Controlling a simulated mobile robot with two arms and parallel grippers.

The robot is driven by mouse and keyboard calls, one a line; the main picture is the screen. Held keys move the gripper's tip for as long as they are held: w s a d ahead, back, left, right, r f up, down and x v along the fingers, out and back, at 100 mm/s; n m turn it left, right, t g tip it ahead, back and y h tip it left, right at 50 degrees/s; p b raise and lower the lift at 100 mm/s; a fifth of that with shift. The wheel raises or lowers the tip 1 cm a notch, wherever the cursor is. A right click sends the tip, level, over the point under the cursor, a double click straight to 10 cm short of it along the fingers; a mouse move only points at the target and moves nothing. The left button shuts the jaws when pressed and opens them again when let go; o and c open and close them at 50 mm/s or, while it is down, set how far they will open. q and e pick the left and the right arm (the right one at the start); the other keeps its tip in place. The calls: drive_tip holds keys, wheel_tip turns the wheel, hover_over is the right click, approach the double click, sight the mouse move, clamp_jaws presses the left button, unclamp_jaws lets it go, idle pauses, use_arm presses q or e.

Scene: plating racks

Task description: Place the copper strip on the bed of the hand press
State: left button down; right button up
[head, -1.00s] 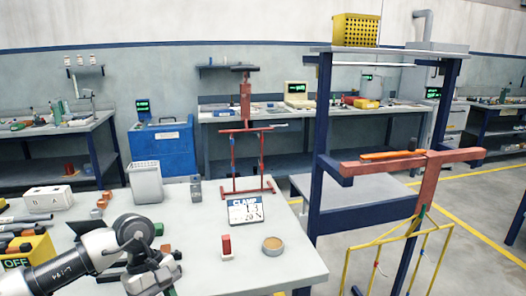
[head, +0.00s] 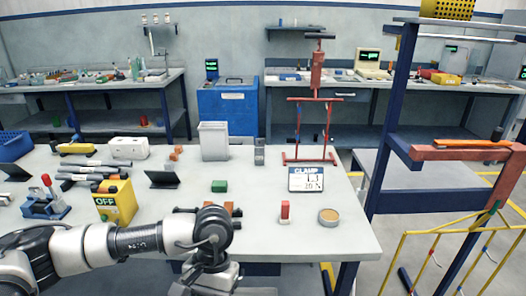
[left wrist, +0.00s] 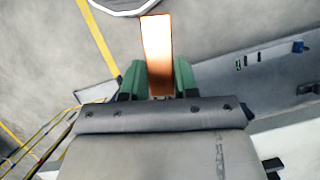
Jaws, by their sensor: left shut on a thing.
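The copper strip (left wrist: 157,52) shows in the left wrist view, held upright between two green finger pads. My left gripper (left wrist: 158,80) is shut on it. In the head view my left arm reaches across the front of the table, and the wrist bends down at the bottom edge. The fingers and the strip are out of sight there. A small blue device with a red lever, seemingly the hand press (head: 44,203), stands at the left of the table, well left of my wrist. Its bed is too small to make out. My right gripper is not in view.
On the white table (head: 270,240) stand a yellow OFF box (head: 114,201), dark rods (head: 85,178), a green block (head: 219,186), a red block (head: 285,211), a round tan-topped dish (head: 329,216) and a CLAMP display (head: 306,179). A red stand (head: 311,130) rises at the back right.

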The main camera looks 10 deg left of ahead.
use_arm(q)
drive_tip(key=shift+w, duration=0.1)
